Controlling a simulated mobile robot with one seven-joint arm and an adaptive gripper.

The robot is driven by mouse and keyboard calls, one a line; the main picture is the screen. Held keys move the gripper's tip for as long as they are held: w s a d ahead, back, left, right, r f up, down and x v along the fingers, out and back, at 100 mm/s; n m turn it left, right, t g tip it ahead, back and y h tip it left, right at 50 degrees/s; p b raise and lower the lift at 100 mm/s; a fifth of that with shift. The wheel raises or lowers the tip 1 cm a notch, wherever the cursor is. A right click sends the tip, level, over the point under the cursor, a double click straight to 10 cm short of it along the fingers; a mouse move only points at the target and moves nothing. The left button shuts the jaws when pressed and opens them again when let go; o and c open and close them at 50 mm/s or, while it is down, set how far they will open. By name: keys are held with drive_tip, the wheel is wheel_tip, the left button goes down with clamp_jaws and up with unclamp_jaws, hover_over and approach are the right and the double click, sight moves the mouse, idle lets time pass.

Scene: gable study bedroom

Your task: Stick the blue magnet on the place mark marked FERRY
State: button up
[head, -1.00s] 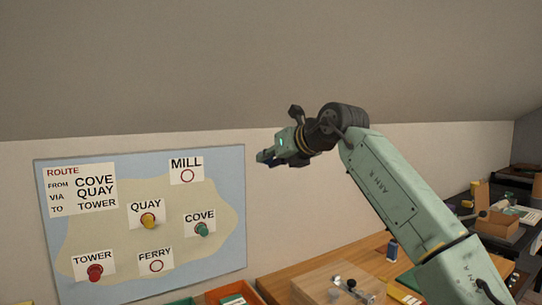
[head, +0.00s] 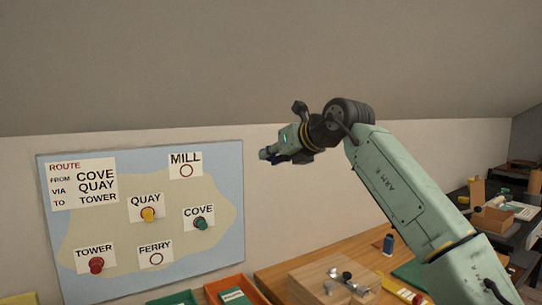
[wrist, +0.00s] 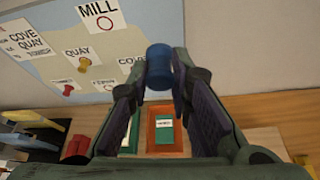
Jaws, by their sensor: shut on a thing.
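My gripper (head: 268,154) is raised in front of the wall, to the right of the map board (head: 210,235). In the wrist view my gripper (wrist: 158,85) is shut on the blue magnet (wrist: 159,62), which sits between the fingertips. The FERRY mark (head: 156,259) is a white card with an empty red ring, low on the board. A red magnet (head: 96,265) is on TOWER, a yellow magnet (head: 148,214) on QUAY and a green magnet (head: 200,223) on COVE. The MILL mark (head: 186,171) has an empty ring.
A wooden desk (head: 340,248) runs below and right of the board. An orange tray (head: 248,284) with a green item stands below the board's right edge. A wooden block with metal knobs (head: 315,280) and a blue bottle (head: 388,244) stand on the desk. The wall right of the board is bare.

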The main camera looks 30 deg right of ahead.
sight(271, 160)
drive_tip(key=shift+s+d+b, duration=0.1)
drive_tip(key=shift+s+b, duration=0.5)
drive_tip(key=shift+s, duration=1)
